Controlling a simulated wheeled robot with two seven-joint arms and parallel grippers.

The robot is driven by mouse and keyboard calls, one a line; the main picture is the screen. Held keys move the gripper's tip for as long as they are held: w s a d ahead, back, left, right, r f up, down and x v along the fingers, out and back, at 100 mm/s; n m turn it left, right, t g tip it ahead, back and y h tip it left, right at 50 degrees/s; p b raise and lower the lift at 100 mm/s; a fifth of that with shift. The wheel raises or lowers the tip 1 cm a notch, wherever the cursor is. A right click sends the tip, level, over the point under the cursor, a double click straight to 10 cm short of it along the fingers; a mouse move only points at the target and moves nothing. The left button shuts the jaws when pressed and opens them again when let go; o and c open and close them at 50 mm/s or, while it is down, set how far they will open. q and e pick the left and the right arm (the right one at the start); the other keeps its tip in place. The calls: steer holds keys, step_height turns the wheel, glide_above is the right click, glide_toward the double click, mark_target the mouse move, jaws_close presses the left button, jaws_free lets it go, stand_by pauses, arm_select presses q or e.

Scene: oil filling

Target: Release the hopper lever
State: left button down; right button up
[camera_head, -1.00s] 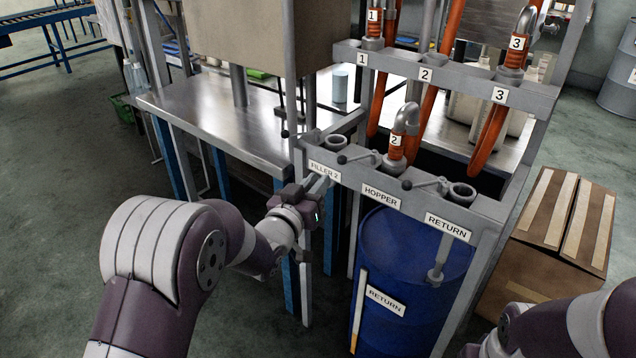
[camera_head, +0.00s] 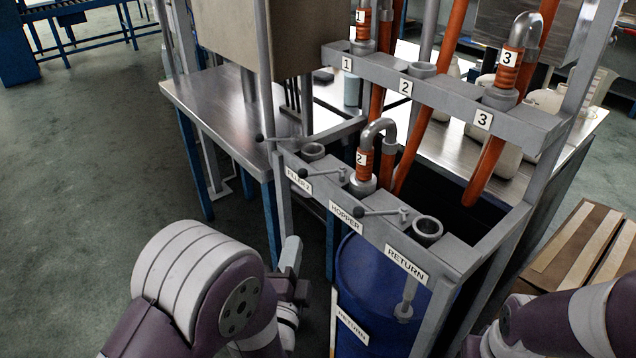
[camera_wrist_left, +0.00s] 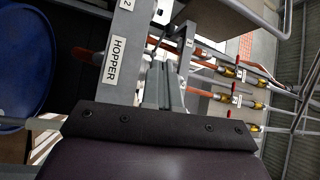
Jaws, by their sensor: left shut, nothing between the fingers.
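The rail labelled HOPPER (camera_head: 346,218) holds a curved metal hose end marked 2 (camera_head: 362,165) in its middle socket. My left gripper (camera_head: 291,250) is shut and empty, below and in front of the rail, apart from the levers. In the left wrist view its fingers (camera_wrist_left: 164,85) are together beside the HOPPER label (camera_wrist_left: 115,60). The right arm shows at the lower right, but its gripper is out of view.
A similar lever (camera_head: 380,211) sits by the empty RETURN socket (camera_head: 427,228). A blue drum (camera_head: 370,275) stands under the rail. Hoses 1 (camera_head: 361,30) and 3 (camera_head: 505,75) hang on the upper rail. A steel table (camera_head: 215,95) is behind, and cardboard boxes (camera_head: 585,245) are at right.

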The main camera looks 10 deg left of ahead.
arm_select(q)
steer(key=m, duration=0.2)
glide_toward(302, 177)
steer(key=w, duration=0.4)
steer(key=w+r, duration=0.1)
steer(key=w, duration=0.1)
steer(key=shift+w+a, duration=0.25)
steer(key=shift+w, duration=0.15)
arm_select(e)
steer(key=shift+s+a+f, duration=0.1)
steer(key=shift+s+a, duration=0.15)
steer(key=shift+a, duration=0.15)
arm_select(q)
steer(key=shift+f+b, duration=0.1)
steer(key=shift+b, duration=0.2)
steer(key=shift+w+a+b, duration=0.35)
steer(key=shift+w+a, duration=0.3)
arm_select(e)
steer(key=shift+f, duration=0.4)
